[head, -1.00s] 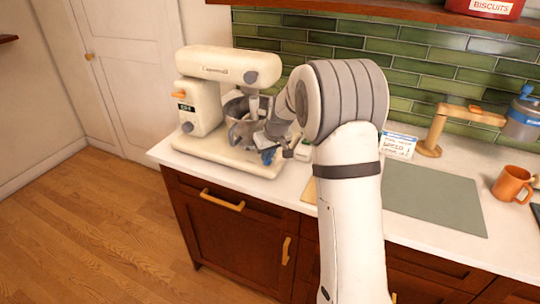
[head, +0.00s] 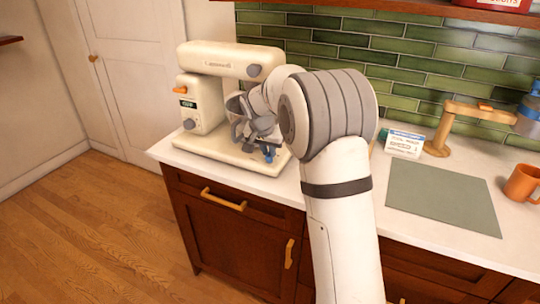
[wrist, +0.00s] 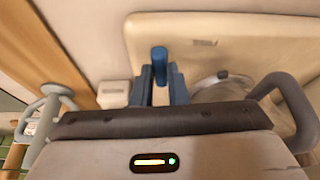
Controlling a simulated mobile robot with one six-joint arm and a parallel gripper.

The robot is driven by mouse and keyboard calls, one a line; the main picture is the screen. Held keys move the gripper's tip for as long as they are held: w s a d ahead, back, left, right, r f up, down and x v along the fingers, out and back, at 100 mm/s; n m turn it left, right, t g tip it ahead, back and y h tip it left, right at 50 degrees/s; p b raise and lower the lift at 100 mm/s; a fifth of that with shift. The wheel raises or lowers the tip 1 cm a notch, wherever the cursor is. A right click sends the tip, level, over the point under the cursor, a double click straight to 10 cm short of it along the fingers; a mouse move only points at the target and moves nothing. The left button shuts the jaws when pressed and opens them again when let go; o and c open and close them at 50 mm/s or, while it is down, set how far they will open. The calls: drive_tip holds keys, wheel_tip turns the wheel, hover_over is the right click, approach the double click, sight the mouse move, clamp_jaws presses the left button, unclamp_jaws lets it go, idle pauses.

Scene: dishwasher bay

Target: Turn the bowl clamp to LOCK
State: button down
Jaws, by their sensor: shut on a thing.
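The cream stand mixer (head: 221,60) stands on the left end of the counter. Its metal bowl (head: 233,104) is mostly hidden behind my wrist. My gripper (head: 268,152) is low at the front right of the bowl, just above the mixer's base. In the wrist view my gripper (wrist: 160,88) has its two blue fingers closed around a blue upright lever (wrist: 159,57), which appears to be the bowl clamp's handle. The mixer's pale base (wrist: 225,35) lies beyond it. A small mark on the base is too blurred to read, so the clamp's position cannot be told.
A white card (head: 404,144) stands on the counter to the right, near a wooden stand (head: 440,135). A grey-green mat (head: 442,198) and an orange mug (head: 521,183) are farther right. A shelf (head: 400,10) runs above the green tiles.

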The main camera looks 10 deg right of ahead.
drive_tip(key=shift+m+b, duration=0.3)
drive_tip(key=shift+m, duration=0.3)
drive_tip(key=c, duration=1.4)
unclamp_jaws()
drive_tip(key=shift+c, duration=0.2)
drive_tip(key=v, duration=0.7)
drive_tip(key=shift+a+r, duration=0.2)
drive_tip(key=shift+r, duration=0.2)
